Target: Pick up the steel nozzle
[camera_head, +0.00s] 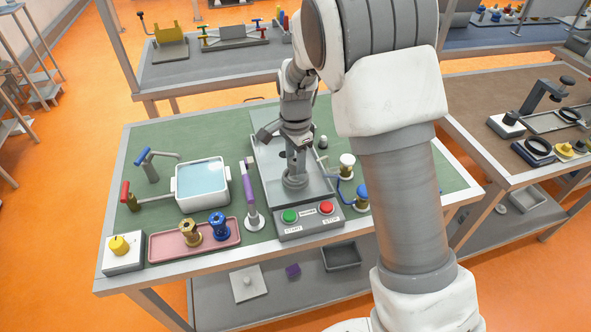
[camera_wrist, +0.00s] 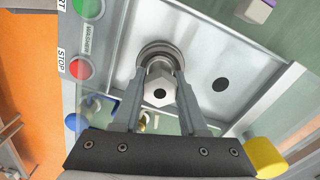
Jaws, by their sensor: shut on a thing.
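The steel nozzle (camera_wrist: 160,93) is a grey six-sided piece with a dark hole in its end face. It sits between the two fingers of my gripper (camera_wrist: 161,82) in the wrist view, and the fingers are shut on its sides. Behind it is a round steel collar (camera_wrist: 161,50) on the machine's plate. I cannot tell whether the nozzle is touching the collar or apart from it. In the head view my gripper (camera_head: 295,165) points down over the grey machine (camera_head: 264,185), and the nozzle is mostly hidden there.
The machine has green (camera_head: 290,216) and red (camera_head: 327,208) buttons in front. Left stand a purple-handled tool (camera_head: 251,195), a water basin (camera_head: 181,200) and a pink tray (camera_head: 164,247) with brass and blue nozzles. White- and blue-topped pieces (camera_head: 346,166) stand close on the right.

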